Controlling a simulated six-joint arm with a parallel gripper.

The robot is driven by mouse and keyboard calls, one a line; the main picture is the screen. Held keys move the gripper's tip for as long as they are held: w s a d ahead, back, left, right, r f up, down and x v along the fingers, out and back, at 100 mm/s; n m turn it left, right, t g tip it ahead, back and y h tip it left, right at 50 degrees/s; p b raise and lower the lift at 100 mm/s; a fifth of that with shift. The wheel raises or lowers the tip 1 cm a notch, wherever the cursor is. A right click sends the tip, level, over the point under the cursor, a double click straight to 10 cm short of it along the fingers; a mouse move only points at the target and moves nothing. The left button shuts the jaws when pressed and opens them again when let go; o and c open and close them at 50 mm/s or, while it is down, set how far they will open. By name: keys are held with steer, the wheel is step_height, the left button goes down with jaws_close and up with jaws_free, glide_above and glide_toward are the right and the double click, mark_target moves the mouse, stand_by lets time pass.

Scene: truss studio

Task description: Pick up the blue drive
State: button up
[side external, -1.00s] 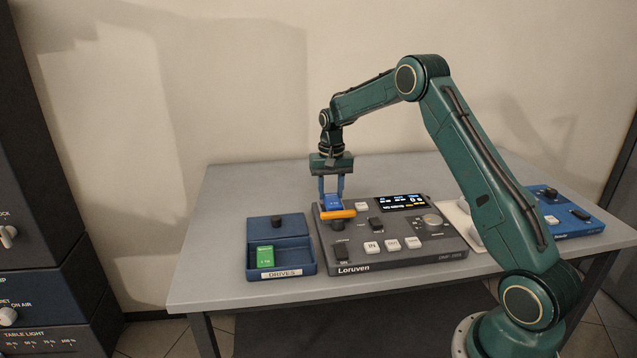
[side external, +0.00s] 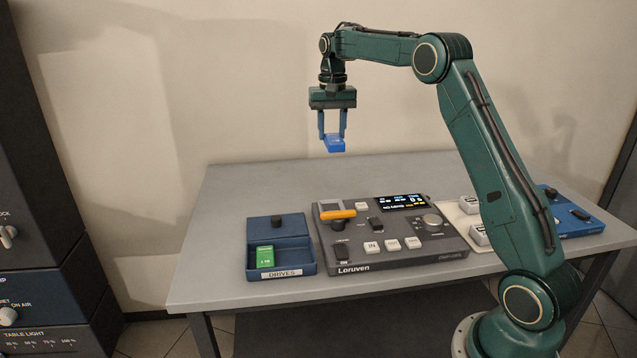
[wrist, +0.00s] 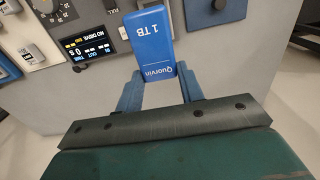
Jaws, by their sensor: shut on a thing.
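The blue drive (side external: 334,143) is between the fingers of my gripper (side external: 333,138), held in the air well above the table. In the wrist view the blue drive (wrist: 149,45) reads "1 TB" and "Quorvin", and the fingers of my gripper (wrist: 159,88) are shut on its near end. The drive is clear of the grey Loruven deck (side external: 400,262) below it. The deck's small screen (side external: 401,201) is lit and appears to read "NO DRIVE" in the wrist view.
A dark blue tray (side external: 293,270) labelled DRIVES holds a green drive (side external: 265,257) at the left. An orange lever (side external: 338,214) sits on the deck's left part. A white unit and a blue unit (side external: 572,219) stand at the right. The table (side external: 240,190) is bare behind the tray.

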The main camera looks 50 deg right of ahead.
steer(key=shift+r, duration=0.55)
steer(key=shift+a, duration=0.1)
